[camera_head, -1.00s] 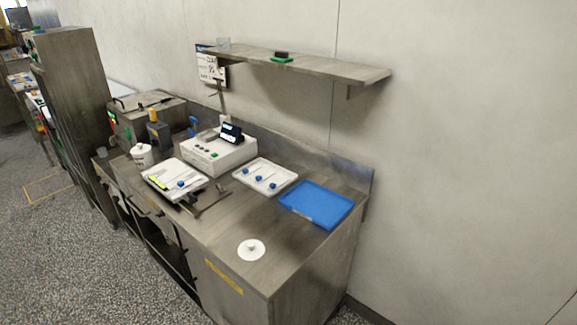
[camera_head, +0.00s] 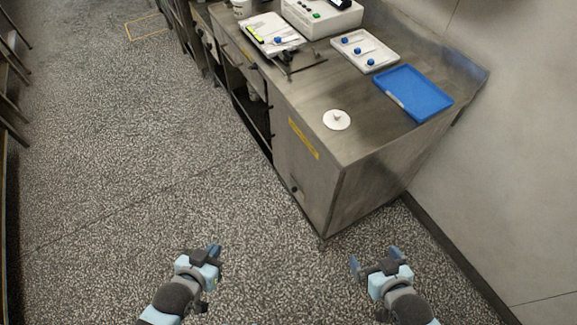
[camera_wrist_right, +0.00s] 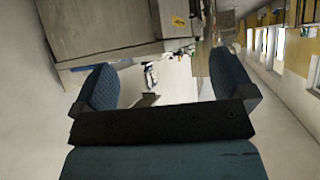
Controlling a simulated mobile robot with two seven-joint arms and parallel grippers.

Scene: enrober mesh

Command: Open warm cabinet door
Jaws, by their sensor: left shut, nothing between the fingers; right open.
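A steel cabinet door (camera_head: 304,180) with a yellow label (camera_head: 303,138) is on the bench's front at its near end, in the head view. It looks shut. The label is too small to read. A small dark knob (camera_head: 294,190) sits low on this front. My left gripper (camera_head: 213,254) is shut and empty, over the floor, in front of and apart from the door. My right gripper (camera_head: 375,260) is open and empty, near the bench's near end and touching nothing. Its two spread fingers also show in the right wrist view (camera_wrist_right: 166,85).
The steel bench top (camera_head: 310,88) carries a white disc with a knob (camera_head: 337,119), a blue tray (camera_head: 413,92), a white tray (camera_head: 364,51) and a white device (camera_head: 322,15). Open shelving lies left of the door. The speckled floor (camera_head: 120,190) in front is clear. A wall stands at right.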

